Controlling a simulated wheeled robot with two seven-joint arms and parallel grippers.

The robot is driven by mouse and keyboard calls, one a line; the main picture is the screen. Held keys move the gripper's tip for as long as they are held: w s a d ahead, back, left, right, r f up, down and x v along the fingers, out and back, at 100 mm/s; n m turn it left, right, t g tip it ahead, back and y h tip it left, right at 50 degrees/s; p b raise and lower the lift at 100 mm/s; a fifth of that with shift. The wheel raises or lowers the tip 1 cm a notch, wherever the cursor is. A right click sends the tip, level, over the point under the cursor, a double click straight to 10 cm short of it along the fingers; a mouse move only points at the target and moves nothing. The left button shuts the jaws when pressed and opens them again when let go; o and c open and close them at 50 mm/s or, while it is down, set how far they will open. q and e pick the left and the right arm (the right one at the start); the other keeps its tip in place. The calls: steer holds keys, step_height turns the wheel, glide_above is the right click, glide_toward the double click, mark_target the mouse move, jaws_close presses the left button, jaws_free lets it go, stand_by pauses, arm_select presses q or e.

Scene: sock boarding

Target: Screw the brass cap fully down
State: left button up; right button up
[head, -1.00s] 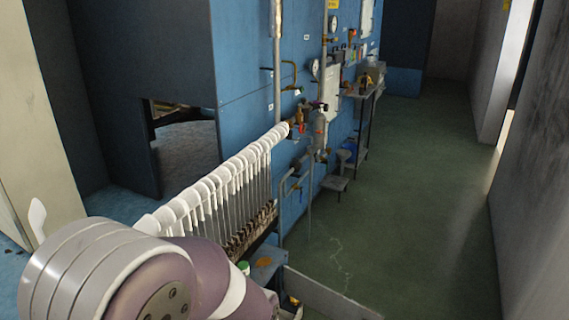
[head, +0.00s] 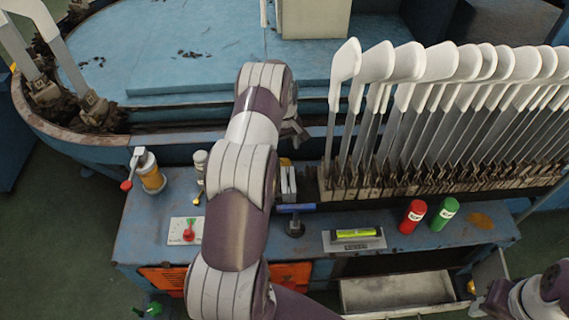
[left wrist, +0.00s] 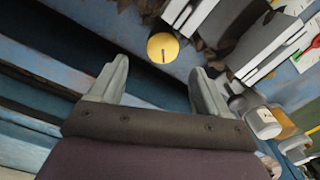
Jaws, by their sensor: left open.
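A round yellow cap (left wrist: 163,47) with a dark slot in its top shows in the left wrist view, just beyond my fingertips; it looks like the brass cap. In the head view a small yellow patch (head: 285,162) beside upright grey plates is probably the same cap, mostly hidden by my arm. How far down it sits cannot be told. My left gripper (left wrist: 157,80) is open, its two grey fingers apart with nothing between them. In the head view the left gripper (head: 294,130) hangs over the bench's back edge, partly hidden. Only part of my right arm shows at the lower right.
The blue bench (head: 140,225) holds an amber jar (head: 150,172), a card with a red-green knob (head: 188,230), a spirit level (head: 355,234), and red (head: 412,216) and green (head: 444,214) cylinders. A row of white sock boards (head: 405,65) stands close right of the gripper.

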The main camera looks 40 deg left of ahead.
mark_target(283, 163)
arm_select(q)
steer(key=f+b, duration=0.1)
steer(key=f, duration=0.6)
steer(key=shift+s+f, duration=0.1)
steer(key=shift+s, duration=0.1)
steer(key=c, duration=1)
